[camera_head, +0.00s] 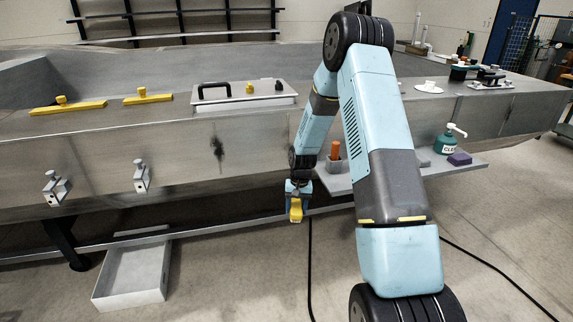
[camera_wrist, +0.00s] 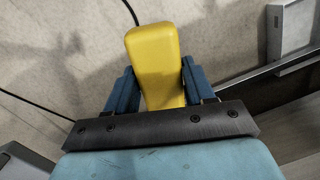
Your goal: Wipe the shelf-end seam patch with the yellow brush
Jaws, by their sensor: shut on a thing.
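The yellow brush (camera_head: 296,210) is in my gripper (camera_head: 297,195), below the side of the metal float and left of the shelf. In the wrist view my gripper (camera_wrist: 155,85) has its blue fingers on both sides of the yellow brush (camera_wrist: 153,55). The brush's bristles cannot be made out. A dark smudged patch (camera_head: 218,150) marks the float's side wall, up and left of my gripper and apart from the brush. I cannot tell whether this is the shelf-end seam patch. My arm hides part of the wall and shelf.
The shelf (camera_head: 395,178) holds a green bottle (camera_head: 447,146), a purple block (camera_head: 460,159) and an orange item (camera_head: 335,149) in a grey cup. Clamps (camera_head: 141,177) stick out of the float's side. A grey tray (camera_head: 133,275) lies on the floor. Black cables cross the floor.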

